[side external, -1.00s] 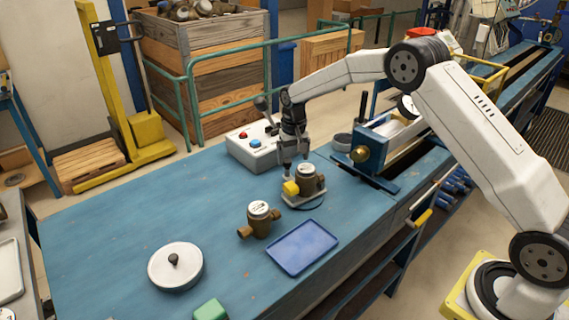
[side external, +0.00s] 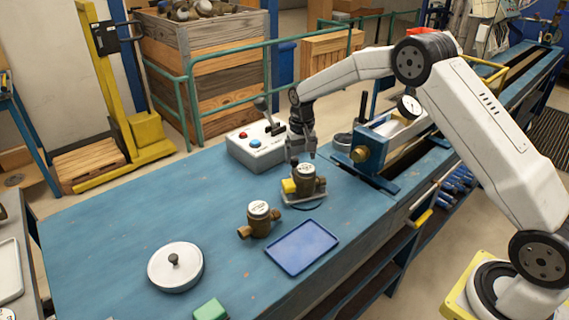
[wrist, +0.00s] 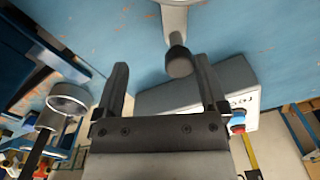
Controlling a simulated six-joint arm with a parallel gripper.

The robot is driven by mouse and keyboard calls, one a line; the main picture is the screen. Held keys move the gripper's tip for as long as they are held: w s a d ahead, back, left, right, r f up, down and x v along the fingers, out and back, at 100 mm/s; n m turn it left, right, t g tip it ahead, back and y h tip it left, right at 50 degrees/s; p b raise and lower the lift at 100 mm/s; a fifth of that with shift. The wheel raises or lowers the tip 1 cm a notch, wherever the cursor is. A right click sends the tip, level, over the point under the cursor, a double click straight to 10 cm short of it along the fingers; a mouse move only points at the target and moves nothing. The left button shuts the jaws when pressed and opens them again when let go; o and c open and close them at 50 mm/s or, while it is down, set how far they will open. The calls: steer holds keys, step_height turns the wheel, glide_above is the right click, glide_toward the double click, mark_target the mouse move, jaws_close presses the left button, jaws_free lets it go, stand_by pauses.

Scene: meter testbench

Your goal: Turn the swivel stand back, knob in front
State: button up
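The swivel stand (side external: 296,199) is on the blue bench in the side view, a pale plate on a dark round base. It carries a brown meter (side external: 307,186) with a white top. A yellow knob or block (side external: 289,186) shows at its left side. My gripper (side external: 302,156) is just behind and above the meter, apart from it. In the wrist view my gripper (wrist: 160,85) has its two fingers spread, with nothing held. A dark knob (wrist: 178,62) on a pale part shows beyond them; I cannot tell what it belongs to.
A control box (side external: 257,149) with red and blue buttons and a lever stands behind left; it also shows in the wrist view (wrist: 215,90). A blue clamp fixture (side external: 370,153) is to the right. A second meter (side external: 260,221), blue tray (side external: 302,246) and white lid (side external: 175,267) lie in front.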

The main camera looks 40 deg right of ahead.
steer(key=shift+s+d, duration=0.25)
steer(key=shift+d, duration=0.1)
steer(key=shift+s+d, duration=0.3)
stand_by(0.4)
steer(key=shift+o, duration=0.3)
steer(key=shift+o, duration=0.3)
steer(key=shift+r, duration=2.75)
steer(key=shift+r, duration=0.1)
